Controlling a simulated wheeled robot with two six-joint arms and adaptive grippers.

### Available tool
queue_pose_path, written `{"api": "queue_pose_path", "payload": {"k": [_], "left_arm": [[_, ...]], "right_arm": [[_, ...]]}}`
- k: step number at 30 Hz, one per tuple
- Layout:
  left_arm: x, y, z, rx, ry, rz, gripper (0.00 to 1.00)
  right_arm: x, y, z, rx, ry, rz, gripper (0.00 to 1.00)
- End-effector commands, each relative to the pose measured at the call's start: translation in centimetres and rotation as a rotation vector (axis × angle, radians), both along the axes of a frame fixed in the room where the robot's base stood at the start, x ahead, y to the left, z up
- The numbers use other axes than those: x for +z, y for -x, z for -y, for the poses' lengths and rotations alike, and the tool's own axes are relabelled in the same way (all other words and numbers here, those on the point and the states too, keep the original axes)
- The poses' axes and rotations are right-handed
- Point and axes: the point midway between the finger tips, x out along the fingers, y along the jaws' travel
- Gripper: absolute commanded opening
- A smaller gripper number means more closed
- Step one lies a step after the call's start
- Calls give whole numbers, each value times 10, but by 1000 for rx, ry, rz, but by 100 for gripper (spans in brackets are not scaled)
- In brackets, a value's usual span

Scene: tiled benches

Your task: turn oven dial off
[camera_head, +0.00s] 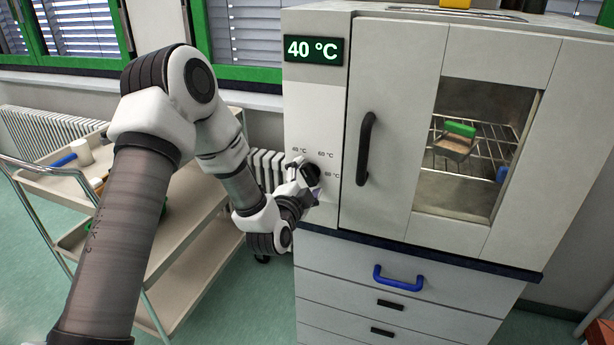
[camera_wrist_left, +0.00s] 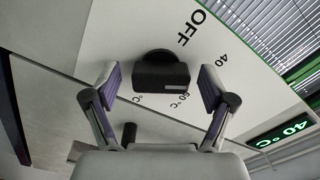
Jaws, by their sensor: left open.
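The oven (camera_head: 393,110) is a white cabinet with a green-lit display (camera_head: 314,50) reading 40 °C. Its black dial (camera_head: 313,174) is on the left front panel, with 40, 60 and 80 °C marks around it; the OFF mark is hidden there. In the left wrist view the dial (camera_wrist_left: 160,74) sits between the fingers of my left gripper (camera_wrist_left: 159,78), with a gap on each side. That gripper is open at the dial. The OFF mark (camera_wrist_left: 190,28) shows above the dial in this view. I cannot tell which mark the dial points to. My right gripper is not in view.
A black vertical door handle (camera_head: 366,148) stands just right of the dial. Drawers with a blue handle (camera_head: 398,277) are below the oven. A metal trolley (camera_head: 185,245) stands at the left behind my arm. A green-topped item (camera_head: 458,136) is on the rack inside the oven.

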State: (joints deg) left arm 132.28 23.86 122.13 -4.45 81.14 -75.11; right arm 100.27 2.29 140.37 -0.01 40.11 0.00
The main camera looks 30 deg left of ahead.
Motion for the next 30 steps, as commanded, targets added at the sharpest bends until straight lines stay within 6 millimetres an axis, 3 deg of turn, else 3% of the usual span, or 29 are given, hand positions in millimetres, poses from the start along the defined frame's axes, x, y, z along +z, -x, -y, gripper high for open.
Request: {"api": "queue_pose_path", "payload": {"k": [3, 8, 9, 20, 30], "left_arm": [[0, 0, 0, 0, 0, 0, 83], [0, 0, 0, -1, -1, 0, 27], [0, 0, 0, -1, -1, 0, 23], [-1, 0, 0, 0, 25, 7, 23], [-2, 0, 0, 1, 199, 53, 23]], "right_arm": [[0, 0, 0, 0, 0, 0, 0], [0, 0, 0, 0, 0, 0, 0], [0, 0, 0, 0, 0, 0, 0], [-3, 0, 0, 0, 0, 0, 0], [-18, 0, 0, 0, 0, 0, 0]]}}
